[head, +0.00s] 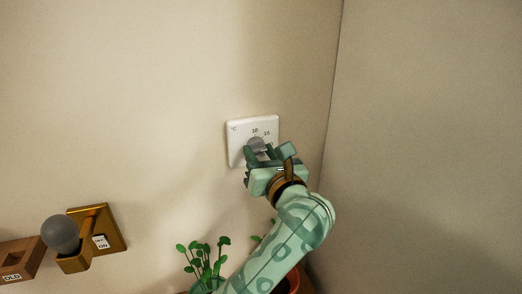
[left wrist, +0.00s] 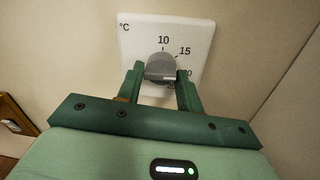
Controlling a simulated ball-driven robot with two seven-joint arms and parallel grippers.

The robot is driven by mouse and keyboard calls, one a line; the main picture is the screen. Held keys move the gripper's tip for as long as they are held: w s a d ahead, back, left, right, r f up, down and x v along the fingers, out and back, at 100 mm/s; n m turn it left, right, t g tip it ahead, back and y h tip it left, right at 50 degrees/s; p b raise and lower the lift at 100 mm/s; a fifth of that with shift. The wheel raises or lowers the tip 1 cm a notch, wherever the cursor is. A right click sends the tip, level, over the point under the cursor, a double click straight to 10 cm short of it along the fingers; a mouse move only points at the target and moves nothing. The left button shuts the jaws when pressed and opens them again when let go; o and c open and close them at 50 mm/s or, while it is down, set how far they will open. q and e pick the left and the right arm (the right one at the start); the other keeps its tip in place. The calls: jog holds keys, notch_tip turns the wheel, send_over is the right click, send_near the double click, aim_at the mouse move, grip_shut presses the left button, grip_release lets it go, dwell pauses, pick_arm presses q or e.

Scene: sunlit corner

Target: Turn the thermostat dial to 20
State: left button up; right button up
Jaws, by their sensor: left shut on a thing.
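The white thermostat plate (head: 236,129) is on the wall left of the corner. It also shows in the left wrist view (left wrist: 136,38), with °C, 10 and 15 readable and 20 partly hidden at the right. The grey dial (head: 256,143) is at its middle. In the left wrist view the dial (left wrist: 160,64) sits between the two green fingers of my left gripper (left wrist: 161,76), which is shut on it. My left gripper (head: 262,154) covers the lower right of the plate in the head view. I cannot tell exactly where the dial points. My right gripper is not in view.
A brass lever switch (head: 115,235) with a grey ball knob and an ON label is at lower left. A wooden block (head: 20,262) with partly cut-off lettering is beside it. A leafy plant (head: 205,262) stands below, partly behind my left arm. The wall corner is close at right.

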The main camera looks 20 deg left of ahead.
pick_arm(q)
jog(key=shift+r+m+p, duration=0.1)
jog(key=shift+m+p, duration=0.45)
jog(key=shift+m, duration=0.65)
jog(key=o, duration=0.8)
jog(key=shift+o, duration=0.8)
jog(key=shift+w, duration=0.15)
